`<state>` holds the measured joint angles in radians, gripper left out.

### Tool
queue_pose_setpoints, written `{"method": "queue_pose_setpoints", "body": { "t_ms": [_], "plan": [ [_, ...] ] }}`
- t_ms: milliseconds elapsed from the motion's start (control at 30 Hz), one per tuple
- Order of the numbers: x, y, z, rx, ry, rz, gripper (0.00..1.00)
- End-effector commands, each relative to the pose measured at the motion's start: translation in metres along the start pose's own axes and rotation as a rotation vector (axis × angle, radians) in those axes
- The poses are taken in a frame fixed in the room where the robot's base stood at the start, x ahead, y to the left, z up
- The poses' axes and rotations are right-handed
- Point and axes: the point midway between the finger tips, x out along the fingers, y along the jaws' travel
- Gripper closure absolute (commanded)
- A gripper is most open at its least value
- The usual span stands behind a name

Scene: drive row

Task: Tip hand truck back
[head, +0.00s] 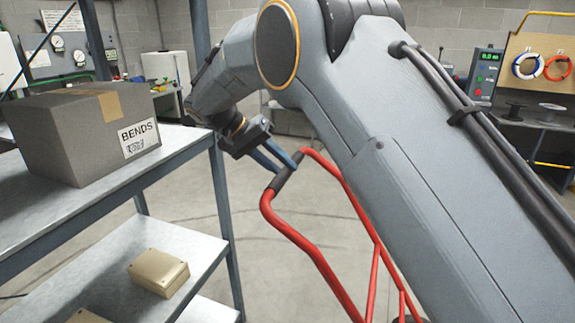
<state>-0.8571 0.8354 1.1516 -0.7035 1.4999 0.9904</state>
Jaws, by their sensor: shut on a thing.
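The hand truck (301,243) has a red tubular frame with a dark grip on its top bar. It stands in the middle of the view, and its lower part is cut off by the bottom edge and partly hidden behind my arm. My gripper (284,165) is shut on the dark grip (285,180) of the top bar, with its blue fingers around it. I cannot tell how far the frame leans, and its wheels and toe plate are out of view.
A metal shelf rack (205,140) stands close on the left, bearing a grey box labelled BENDS (85,132) and a small tan box (158,272) lower down. A bench with a control box (484,77) and cable coils (527,65) is at the back right. Open concrete floor (300,215) lies between.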

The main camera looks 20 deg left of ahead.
Motion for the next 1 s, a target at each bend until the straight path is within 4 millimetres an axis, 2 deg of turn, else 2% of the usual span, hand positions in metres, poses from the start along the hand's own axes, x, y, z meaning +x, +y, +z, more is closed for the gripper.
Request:
{"method": "queue_pose_setpoints", "body": {
  "t_ms": [33, 233, 267, 333, 433, 500, 1000],
  "plan": [
    [-0.003, -0.015, 0.003, -0.010, 0.011, -0.027, 1.00],
    [-0.003, -0.018, 0.004, -0.011, 0.010, -0.025, 1.00],
    [-0.003, -0.019, 0.004, -0.012, 0.010, -0.025, 0.72],
    [-0.003, -0.019, 0.003, -0.011, 0.010, -0.023, 0.60],
    [-0.002, -0.016, 0.003, -0.009, 0.009, -0.024, 0.53],
    [-0.002, -0.013, 0.002, -0.007, 0.008, -0.025, 0.57],
    [0.002, -0.008, -0.001, -0.002, 0.005, -0.022, 0.57]
  ]
}}
